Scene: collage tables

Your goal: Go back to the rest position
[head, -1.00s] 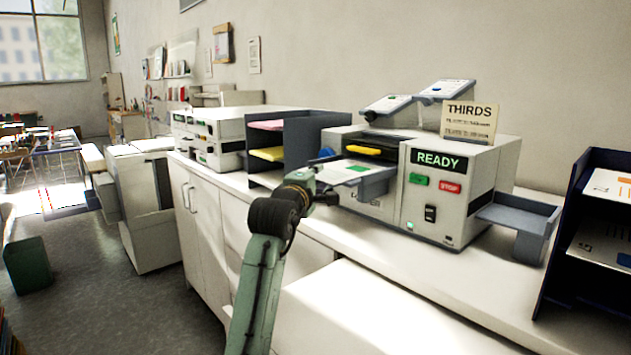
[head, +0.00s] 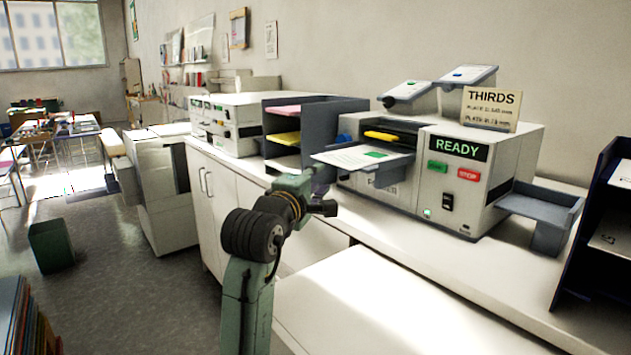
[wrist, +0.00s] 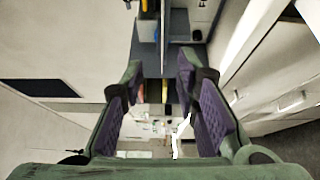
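My green arm (head: 248,290) rises from the bottom of the head view, and its gripper end points to the right, in front of the counter. My gripper (wrist: 160,75) shows in the wrist view with its two purple-padded fingers apart and nothing between them. In the head view the fingertips are small and partly hidden by the wrist. The gripper looks close to the feed tray of the folding machine, in front of and below it. I cannot tell the exact gap.
The folding machine (head: 410,205) reads READY. Its feed tray (head: 390,173) holds a sheet with a green patch. A grey output tray (head: 545,208) juts out on its right. A shelf organizer (head: 345,106) with pink and yellow paper stands left. Open floor (head: 110,270) lies at left.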

